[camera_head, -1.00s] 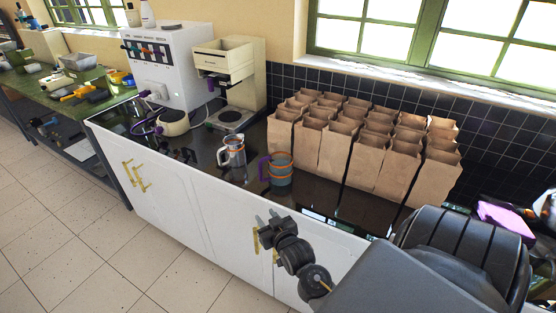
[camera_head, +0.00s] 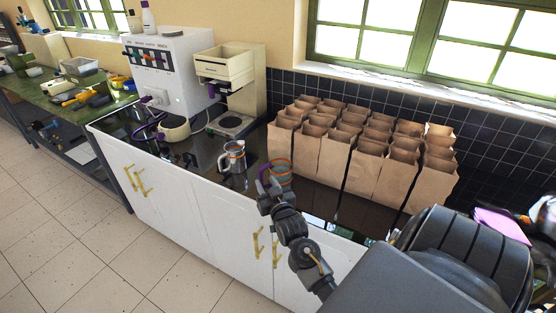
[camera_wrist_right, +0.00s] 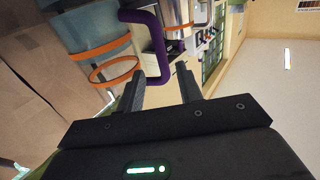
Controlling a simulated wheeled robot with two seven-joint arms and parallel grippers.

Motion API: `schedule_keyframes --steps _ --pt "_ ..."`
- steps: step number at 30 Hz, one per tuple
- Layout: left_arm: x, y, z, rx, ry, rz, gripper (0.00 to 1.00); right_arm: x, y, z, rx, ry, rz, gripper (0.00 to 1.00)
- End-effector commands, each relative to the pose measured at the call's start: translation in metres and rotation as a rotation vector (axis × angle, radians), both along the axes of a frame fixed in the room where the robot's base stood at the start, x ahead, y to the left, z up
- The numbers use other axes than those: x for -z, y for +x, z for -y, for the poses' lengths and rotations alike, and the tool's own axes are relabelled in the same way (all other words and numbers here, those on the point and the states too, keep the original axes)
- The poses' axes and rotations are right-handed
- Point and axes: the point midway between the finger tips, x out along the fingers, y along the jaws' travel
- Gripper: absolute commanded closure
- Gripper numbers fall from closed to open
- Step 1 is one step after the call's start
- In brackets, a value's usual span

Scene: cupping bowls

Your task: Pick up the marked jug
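A teal, see-through jug (camera_head: 281,173) with orange bands and a purple handle stands on the dark counter in front of the paper bags. It fills the upper left of the right wrist view (camera_wrist_right: 98,40). My right gripper (camera_head: 266,184) is at its handle side and partly covers it in the head view. In the wrist view the fingers (camera_wrist_right: 161,82) are apart, with the purple handle (camera_wrist_right: 157,48) at the gap between their tips; contact cannot be told. A second, metallic jug (camera_head: 233,158) with an orange band stands to the left. My left gripper is out of view.
Several open brown paper bags (camera_head: 365,167) stand close behind and right of the teal jug. A cream grinder (camera_head: 225,80) and a white machine (camera_head: 168,75) stand at the back left. White cabinet fronts (camera_head: 185,205) drop from the counter's front edge.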

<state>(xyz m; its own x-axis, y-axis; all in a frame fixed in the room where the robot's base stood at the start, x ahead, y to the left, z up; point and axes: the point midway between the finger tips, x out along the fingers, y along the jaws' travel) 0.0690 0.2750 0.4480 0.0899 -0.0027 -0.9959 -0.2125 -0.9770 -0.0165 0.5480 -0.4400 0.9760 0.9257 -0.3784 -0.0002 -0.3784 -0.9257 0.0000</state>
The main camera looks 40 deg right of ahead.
Motion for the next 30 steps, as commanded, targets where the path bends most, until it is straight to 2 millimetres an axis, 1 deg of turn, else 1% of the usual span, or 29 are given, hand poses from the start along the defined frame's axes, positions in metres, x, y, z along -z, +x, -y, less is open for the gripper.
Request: schedule_keyframes --steps 2,8,12,15,20,21,23,29,30 --pt "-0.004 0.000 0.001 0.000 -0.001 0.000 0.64 -0.003 0.004 0.001 0.000 0.000 0.001 0.64" --pt "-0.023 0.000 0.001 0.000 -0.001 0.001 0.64 -0.008 0.032 0.008 0.000 0.000 -0.001 0.64" --pt "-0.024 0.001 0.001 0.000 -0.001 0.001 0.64 -0.004 0.046 0.014 0.001 0.000 -0.001 0.64" --pt "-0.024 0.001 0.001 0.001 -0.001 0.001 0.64 -0.003 0.049 0.016 0.000 0.001 -0.001 0.64" --pt "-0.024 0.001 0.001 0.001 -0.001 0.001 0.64 -0.002 0.049 0.016 0.000 0.001 -0.001 0.64" --pt "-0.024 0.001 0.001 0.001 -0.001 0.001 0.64 -0.002 0.049 0.016 0.000 0.001 -0.001 0.66" --pt "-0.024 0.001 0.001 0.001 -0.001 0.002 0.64 -0.002 0.049 0.016 0.000 0.000 -0.001 0.73" --pt "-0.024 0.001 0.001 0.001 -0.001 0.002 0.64 -0.002 0.049 0.015 0.000 0.001 -0.001 1.00" --pt "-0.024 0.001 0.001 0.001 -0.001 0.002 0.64 -0.002 0.049 0.015 0.000 0.000 -0.001 1.00"
